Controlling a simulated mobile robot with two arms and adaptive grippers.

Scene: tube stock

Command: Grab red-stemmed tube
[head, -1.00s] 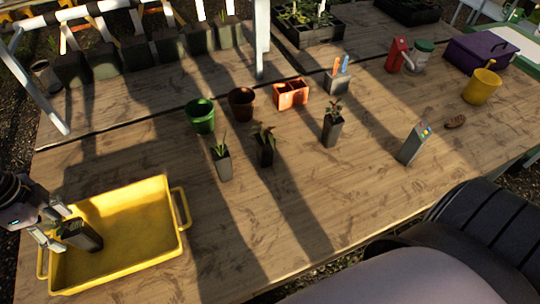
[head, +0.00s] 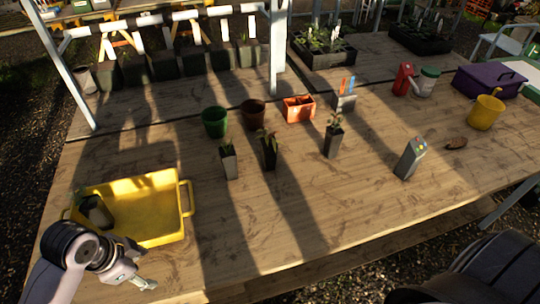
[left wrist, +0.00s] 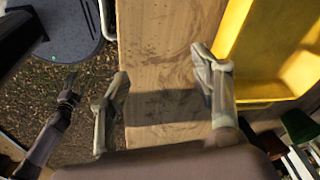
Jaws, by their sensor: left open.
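Three dark tube pots with seedlings stand upright on the table: a left tube (head: 229,163), a middle tube (head: 268,155) with reddish leaves, and a right tube (head: 333,142), also slightly reddish on top. Stem colours are too small to tell. Another dark tube (head: 97,213) with a plant is in the left end of the yellow tray (head: 186,200), partly shaded. My left gripper (head: 142,267) is open and empty, in front of the tray near the table's front edge. Its spread fingers show in the left wrist view (left wrist: 160,65) over bare wood. My right gripper is not seen.
A green pot (head: 215,122), brown pot (head: 253,113) and orange planter (head: 298,109) stand behind the tubes. A grey device (head: 411,158), yellow watering can (head: 486,110) and purple box (head: 490,80) are to the right. The front middle of the table is clear.

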